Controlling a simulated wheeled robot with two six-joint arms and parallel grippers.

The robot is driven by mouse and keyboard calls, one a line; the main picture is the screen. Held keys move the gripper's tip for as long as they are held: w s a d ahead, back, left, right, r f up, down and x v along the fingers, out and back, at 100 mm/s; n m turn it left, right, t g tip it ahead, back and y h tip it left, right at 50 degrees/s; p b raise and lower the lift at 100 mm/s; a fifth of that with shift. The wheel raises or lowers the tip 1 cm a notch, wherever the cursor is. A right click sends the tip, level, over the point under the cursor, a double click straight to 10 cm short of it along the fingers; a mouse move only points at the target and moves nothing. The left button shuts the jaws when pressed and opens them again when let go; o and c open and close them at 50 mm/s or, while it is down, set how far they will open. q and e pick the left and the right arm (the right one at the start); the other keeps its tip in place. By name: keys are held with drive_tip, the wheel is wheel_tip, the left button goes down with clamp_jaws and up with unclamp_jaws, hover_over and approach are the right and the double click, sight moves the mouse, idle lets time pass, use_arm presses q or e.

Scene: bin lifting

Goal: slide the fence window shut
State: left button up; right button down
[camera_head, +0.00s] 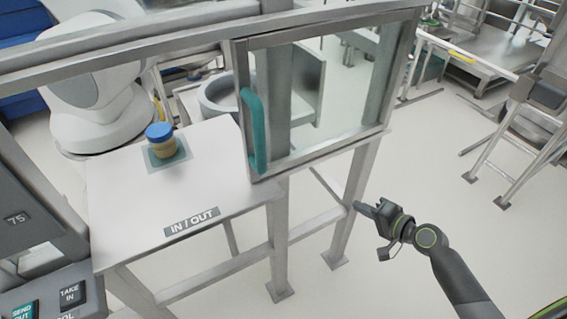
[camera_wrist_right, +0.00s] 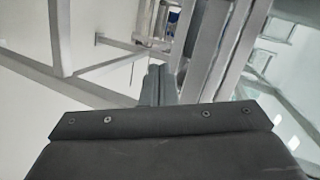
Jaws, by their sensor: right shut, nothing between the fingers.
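The fence window (camera_head: 330,88) is a clear pane in a metal frame, with a teal vertical handle (camera_head: 254,130) on its left side. It stands to the right of the opening above the white IN / OUT shelf (camera_head: 120,212), and that opening is uncovered. My right gripper (camera_head: 362,208) is low and to the right of the window, below its bottom rail and apart from the handle. Its fingers are shut and empty; they also show in the right wrist view (camera_wrist_right: 160,86), pointing toward metal posts. My left gripper is not in view.
A jar with a blue lid (camera_head: 160,139) stands on a green square on the shelf. Metal fence posts (camera_head: 277,240) stand below the window. A control panel (camera_head: 50,298) is at the lower left. The floor at the right is open near my arm.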

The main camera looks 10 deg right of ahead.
drive_tip(key=s+a+r+n+y, duration=0.15)
drive_tip(key=a+r+y, duration=0.3)
drive_tip(key=r, duration=0.55)
drive_tip(key=s+a+r+n+y, duration=0.1)
drive_tip(key=s+a+r+y, duration=0.15)
drive_tip(key=a+r, duration=0.45)
drive_tip(key=w+a+r+p, duration=0.2)
drive_tip(key=w+a+p, duration=0.4)
drive_tip(key=a, duration=0.3)
drive_tip(key=shift+w+a+g+y+p, duration=0.2)
drive_tip(key=shift+a+g+y+p, duration=0.15)
drive_tip(key=shift+p, duration=0.25)
drive_tip(key=shift+m, duration=0.25)
